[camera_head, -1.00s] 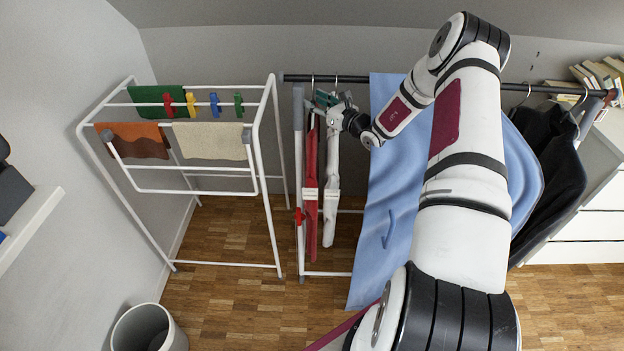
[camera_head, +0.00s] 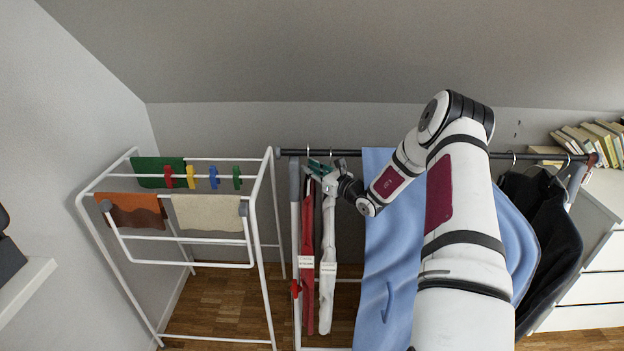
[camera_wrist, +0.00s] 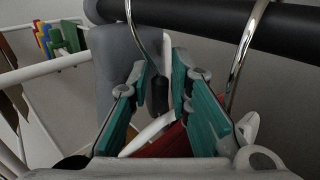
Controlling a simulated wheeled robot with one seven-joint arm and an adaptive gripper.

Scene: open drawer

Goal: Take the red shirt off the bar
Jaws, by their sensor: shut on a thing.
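The red shirt (camera_head: 307,235) hangs at the left end of the dark bar (camera_head: 293,152), just left of a white shirt (camera_head: 327,265). My gripper (camera_head: 318,168) is just below the bar at the tops of these two shirts. In the wrist view my gripper's teal fingers (camera_wrist: 160,85) are closed around the neck of a hanger, below its metal hook (camera_wrist: 135,28). Red cloth (camera_wrist: 165,145) shows below and between the fingers. The hook still reaches up to the bar (camera_wrist: 200,12). A second hook (camera_wrist: 243,55) stands right of the fingers.
A white drying rack (camera_head: 262,230) with small cloths and coloured pegs stands close on the left. A blue cloth (camera_head: 380,240) hangs to the right, partly behind my arm. Dark jackets (camera_head: 545,230) hang farther right, beside a white drawer unit (camera_head: 590,285).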

